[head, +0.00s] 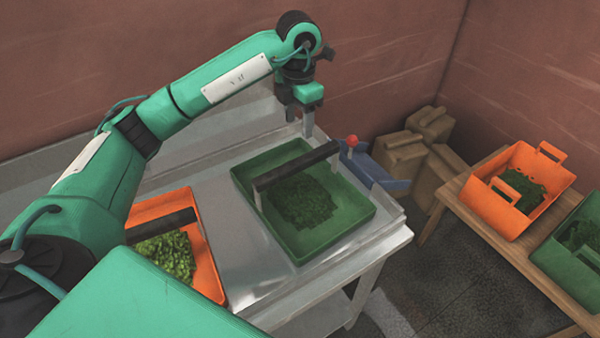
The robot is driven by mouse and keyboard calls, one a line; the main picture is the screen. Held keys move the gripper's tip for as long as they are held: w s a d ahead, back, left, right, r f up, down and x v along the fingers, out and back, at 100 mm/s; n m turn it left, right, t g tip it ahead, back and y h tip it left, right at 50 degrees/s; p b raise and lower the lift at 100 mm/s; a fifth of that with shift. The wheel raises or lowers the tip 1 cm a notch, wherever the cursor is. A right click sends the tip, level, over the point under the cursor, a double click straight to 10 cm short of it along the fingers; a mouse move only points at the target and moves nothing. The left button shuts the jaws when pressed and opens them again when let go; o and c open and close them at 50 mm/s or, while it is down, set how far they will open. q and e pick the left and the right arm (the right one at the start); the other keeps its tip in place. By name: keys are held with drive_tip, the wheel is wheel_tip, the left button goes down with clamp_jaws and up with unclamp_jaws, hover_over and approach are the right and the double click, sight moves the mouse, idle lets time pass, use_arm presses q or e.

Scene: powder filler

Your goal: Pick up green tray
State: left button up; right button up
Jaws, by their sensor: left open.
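The green tray (357,226) lies on the metal table, right of its middle. It holds a heap of dark green leafy bits, and a dark bar handle (297,165) on grey posts spans above it. My right gripper is not in view.
An orange tray (207,262) with green bits is on the table (245,245), partly behind my arm. A blue part with a red knob (352,141) stands beside the green tray.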

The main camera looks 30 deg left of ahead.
use_arm(q)
drive_tip(key=p, duration=0.2)
hover_over(299, 160)
drive_tip(key=f, duration=0.4)
drive_tip(key=shift+a+f, duration=0.2)
drive_tip(key=shift+f, duration=0.05)
wheel_tip(299, 160, down, 4)
drive_tip(key=shift+w+r, duration=0.15)
drive_tip(key=shift+r, duration=0.05)
drive_tip(key=shift+f+p, duration=0.15)
drive_tip(key=shift+p, duration=0.3)
drive_tip(key=f+p, duration=0.1)
drive_tip(key=f, duration=0.1)
drive_tip(key=f+p, duration=0.1)
drive_tip(key=f, duration=0.1)
drive_tip(key=shift+s+d+p, duration=0.2)
drive_tip(key=shift+p, duration=0.1)
drive_tip(key=shift+f, duration=0.4)
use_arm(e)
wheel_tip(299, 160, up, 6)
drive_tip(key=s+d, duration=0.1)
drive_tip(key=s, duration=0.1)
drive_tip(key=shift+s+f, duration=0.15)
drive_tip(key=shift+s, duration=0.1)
use_arm(q)
drive_tip(key=shift+c, duration=0.2)
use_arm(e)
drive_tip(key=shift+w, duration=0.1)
